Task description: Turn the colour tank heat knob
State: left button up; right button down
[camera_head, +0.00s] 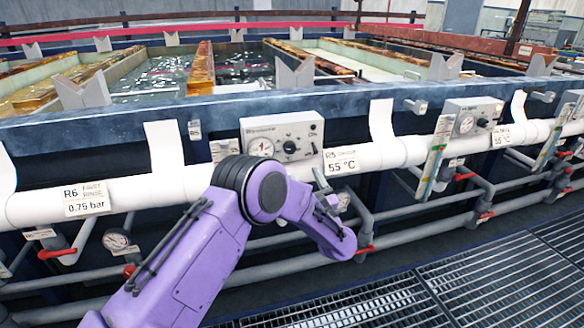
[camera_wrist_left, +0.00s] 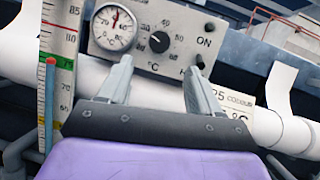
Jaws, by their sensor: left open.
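A grey control box (camera_head: 282,140) hangs on the tank wall in the head view, with a round gauge at left and a black knob (camera_head: 290,147) in the middle. A label (camera_head: 341,160) at its lower right reads R5, 55 °C. My purple left arm passes below it, and its gripper is mostly hidden there. In the left wrist view, my left gripper (camera_wrist_left: 158,70) is open and empty. Its fingers point up toward a control box (camera_wrist_left: 150,67) with a black knob (camera_wrist_left: 159,41), which lies beyond and between the fingertips. I see no contact. My right gripper is not in view.
A second control box (camera_head: 468,119) hangs farther right. A level strip (camera_head: 437,150) stands left of it; a similar strip (camera_wrist_left: 57,70) is beside the box in the wrist view. A white pipe (camera_head: 130,191) runs below the boxes. Grating (camera_head: 490,280) covers the floor at right.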

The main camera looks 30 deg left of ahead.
aim_at(291, 151)
pick_arm(q)
jog(key=p+x, duration=0.1)
jog(key=x, duration=0.8)
jog(key=shift+w+a, duration=0.25)
jog(key=shift+a, duration=0.1)
jog(key=c, duration=1)
